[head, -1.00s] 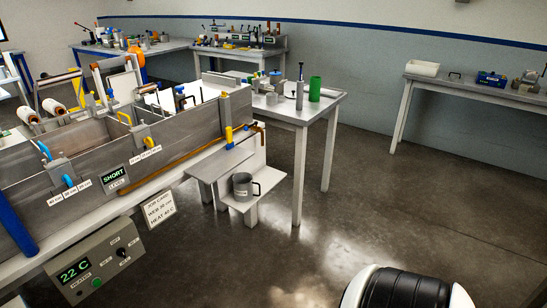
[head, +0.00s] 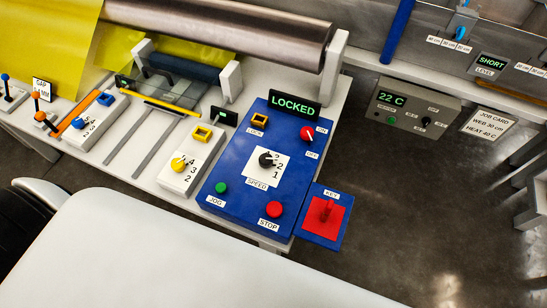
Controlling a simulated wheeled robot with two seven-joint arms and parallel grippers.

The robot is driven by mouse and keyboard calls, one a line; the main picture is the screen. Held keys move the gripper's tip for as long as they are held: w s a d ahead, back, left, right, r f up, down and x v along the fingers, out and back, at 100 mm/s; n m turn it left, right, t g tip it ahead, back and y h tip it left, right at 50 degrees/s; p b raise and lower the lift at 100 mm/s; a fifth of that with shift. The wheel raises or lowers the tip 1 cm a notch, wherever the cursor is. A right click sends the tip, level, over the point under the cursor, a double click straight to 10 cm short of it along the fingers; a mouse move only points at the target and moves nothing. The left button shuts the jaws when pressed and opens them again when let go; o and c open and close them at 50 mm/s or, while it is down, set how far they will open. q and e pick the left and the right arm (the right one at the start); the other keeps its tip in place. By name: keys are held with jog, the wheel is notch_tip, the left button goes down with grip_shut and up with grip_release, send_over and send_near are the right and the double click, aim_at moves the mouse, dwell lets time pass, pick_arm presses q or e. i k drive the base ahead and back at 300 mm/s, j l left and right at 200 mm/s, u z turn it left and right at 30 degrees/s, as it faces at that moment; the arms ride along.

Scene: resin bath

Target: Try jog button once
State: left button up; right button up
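The blue control panel (head: 241,193) lies on the white bench in the middle of the head view. Its green jog button (head: 221,187) is at the lower left, above a JOG label (head: 215,201). A red stop button (head: 274,209) is at the lower right, and a black speed knob (head: 266,159) is in the middle. A sign on the panel (head: 294,105) reads LOCKED. A red key (head: 325,208) stands on a red square beside the panel. A red knob (head: 307,134) is at the upper right. Neither gripper shows.
A large metal roller (head: 225,25) and yellow sheet (head: 130,62) lie behind the panel. A white dial block (head: 186,165) stands left of it. A grey heater box (head: 415,107) reads 22 C at the right. Open floor (head: 390,210) lies to the right.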

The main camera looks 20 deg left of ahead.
aim_at(221, 187)
jog(key=u, duration=1.25)
